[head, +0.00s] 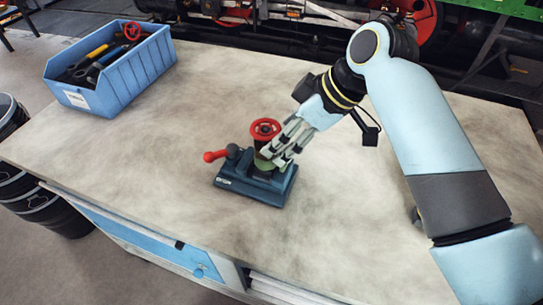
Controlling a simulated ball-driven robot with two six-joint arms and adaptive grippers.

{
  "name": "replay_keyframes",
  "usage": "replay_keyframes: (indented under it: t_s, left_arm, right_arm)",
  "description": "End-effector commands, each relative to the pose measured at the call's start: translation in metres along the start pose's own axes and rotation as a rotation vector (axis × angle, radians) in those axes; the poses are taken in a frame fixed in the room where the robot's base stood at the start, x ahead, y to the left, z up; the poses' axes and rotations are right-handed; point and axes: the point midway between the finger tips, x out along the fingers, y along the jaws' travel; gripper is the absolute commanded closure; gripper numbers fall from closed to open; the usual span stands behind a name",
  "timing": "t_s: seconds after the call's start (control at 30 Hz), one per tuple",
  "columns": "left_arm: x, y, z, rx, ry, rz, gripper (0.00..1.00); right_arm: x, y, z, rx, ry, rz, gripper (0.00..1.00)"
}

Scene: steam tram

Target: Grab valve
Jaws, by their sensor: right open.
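A valve with a red handwheel (265,129) stands upright on the workbench. Its lower body is clamped in a dark blue-grey vise (243,182) with a red-knobbed lever (215,156) on its left. My right gripper (272,158) comes in from the upper right, with its fingers at the valve body just below the handwheel. The fingers are open around or beside the valve; the exact contact is hidden by the fingers. My left gripper is not in view.
A blue bin (120,80) with tools and a red handwheel (132,30) stands at the back left of the workbench (130,165). Dark round containers (40,205) stand on the floor at left. The bench around the vise is clear.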

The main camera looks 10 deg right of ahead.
Motion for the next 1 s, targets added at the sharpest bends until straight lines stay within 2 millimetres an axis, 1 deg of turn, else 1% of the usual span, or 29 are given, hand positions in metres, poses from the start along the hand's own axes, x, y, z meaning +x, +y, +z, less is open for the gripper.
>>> replay_keyframes:
  t_s: [0.03,0.17,0.27,0.4,0.5,0.6,0.77,0.87,1.0]
  left_arm:
    - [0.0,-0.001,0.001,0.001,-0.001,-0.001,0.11]
    - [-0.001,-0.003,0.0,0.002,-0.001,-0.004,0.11]
    - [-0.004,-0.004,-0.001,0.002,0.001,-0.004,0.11]
    - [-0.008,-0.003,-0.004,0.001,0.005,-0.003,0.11]
    - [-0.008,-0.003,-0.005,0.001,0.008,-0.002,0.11]
    - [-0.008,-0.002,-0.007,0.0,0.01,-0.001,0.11]
    - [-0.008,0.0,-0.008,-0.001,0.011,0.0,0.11]
    - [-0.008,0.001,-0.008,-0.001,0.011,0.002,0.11]
    - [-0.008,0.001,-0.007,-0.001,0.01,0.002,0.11]
  right_arm:
    - [0.006,-0.001,0.0,0.001,0.0,-0.003,0.27]
    - [0.015,0.0,0.0,-0.001,-0.001,-0.001,0.27]
    - [0.026,0.002,0.001,0.0,-0.002,-0.001,0.27]
    - [0.049,0.005,0.002,0.001,-0.001,-0.002,0.27]
    - [0.06,0.005,0.002,-0.001,0.001,-0.001,0.27]
    - [0.065,0.005,0.003,-0.001,0.0,0.001,0.27]
    - [0.065,0.005,0.003,-0.001,0.0,0.001,0.27]
    - [0.065,0.005,0.003,-0.001,0.0,0.001,0.38]
    - [0.065,0.005,0.003,-0.001,-0.001,0.001,0.56]
